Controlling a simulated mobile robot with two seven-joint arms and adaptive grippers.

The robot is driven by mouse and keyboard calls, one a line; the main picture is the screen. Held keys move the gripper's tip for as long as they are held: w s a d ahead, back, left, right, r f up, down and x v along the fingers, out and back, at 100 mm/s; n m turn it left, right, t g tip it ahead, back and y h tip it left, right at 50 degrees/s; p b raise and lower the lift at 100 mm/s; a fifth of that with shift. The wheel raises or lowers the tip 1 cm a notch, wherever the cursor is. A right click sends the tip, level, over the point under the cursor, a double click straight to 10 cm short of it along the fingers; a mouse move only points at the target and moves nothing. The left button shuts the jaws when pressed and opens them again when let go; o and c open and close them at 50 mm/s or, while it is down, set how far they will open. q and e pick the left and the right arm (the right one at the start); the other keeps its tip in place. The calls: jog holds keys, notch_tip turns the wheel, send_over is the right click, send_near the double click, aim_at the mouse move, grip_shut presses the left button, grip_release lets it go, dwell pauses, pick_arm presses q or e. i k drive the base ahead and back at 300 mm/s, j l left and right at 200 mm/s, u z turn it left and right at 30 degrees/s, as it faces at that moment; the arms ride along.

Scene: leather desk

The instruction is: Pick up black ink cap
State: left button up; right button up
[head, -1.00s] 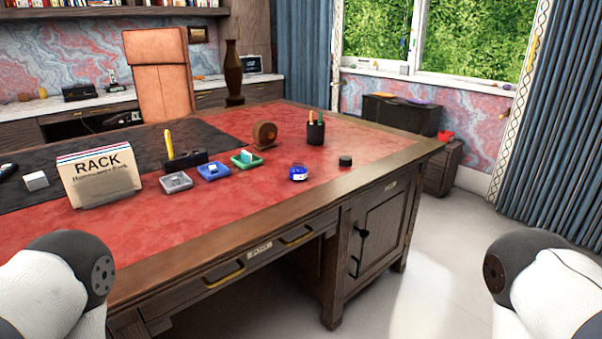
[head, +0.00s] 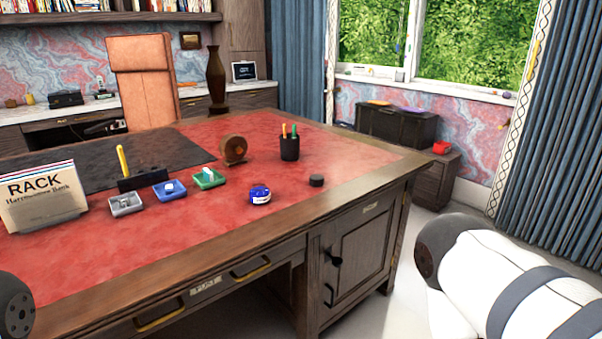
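The black ink cap (head: 316,180) is a small dark round piece lying on the red leather desk top, near its right front edge. A blue ink bottle (head: 260,194) stands to its left, a short gap away. My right arm shows at the lower right of the head view, beyond the desk's right side and apart from the cap. A rounded dark part of my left arm shows at the lower left edge. Neither gripper's fingers are in view.
The desk (head: 345,165) also bears a pen cup (head: 290,147), a round wooden piece (head: 234,149), grey (head: 125,204), blue (head: 170,190) and green (head: 209,178) trays, and a letter rack (head: 42,196). The leather around the cap is clear. Open floor lies right of the desk.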

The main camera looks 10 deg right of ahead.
aim_at(317, 179)
jog(key=i+l+u, duration=0.25)
jog(key=l, duration=0.2)
jog(key=l+u, duration=0.2)
jog(key=l, duration=0.25)
jog(key=l+u, duration=0.25)
jog(key=l, duration=0.25)
